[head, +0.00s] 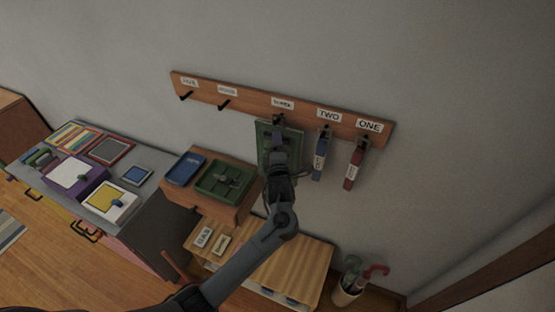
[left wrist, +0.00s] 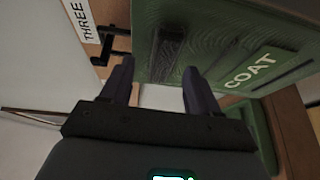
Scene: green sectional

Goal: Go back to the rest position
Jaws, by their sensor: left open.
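My left gripper (head: 279,150) is up at the wall rail, in front of a green panel (head: 262,131) that hangs below the label THREE. In the left wrist view the gripper (left wrist: 156,70) is open, with nothing between its two fingers. The green panel (left wrist: 225,30), marked COAT, is just beyond the fingertips. A black hook (left wrist: 115,42) shows beside the label THREE (left wrist: 82,18). My arm hides part of the panel in the head view. I cannot tell whether a finger touches it. My right gripper is not in view.
The wooden rail (head: 247,103) has two empty hooks at its left; a blue item (head: 320,158) and a red item (head: 354,167) hang at its right. Below are a wooden stand with a green tray (head: 210,190), a striped bench (head: 290,262), an umbrella holder (head: 345,294) and a cluttered grey table.

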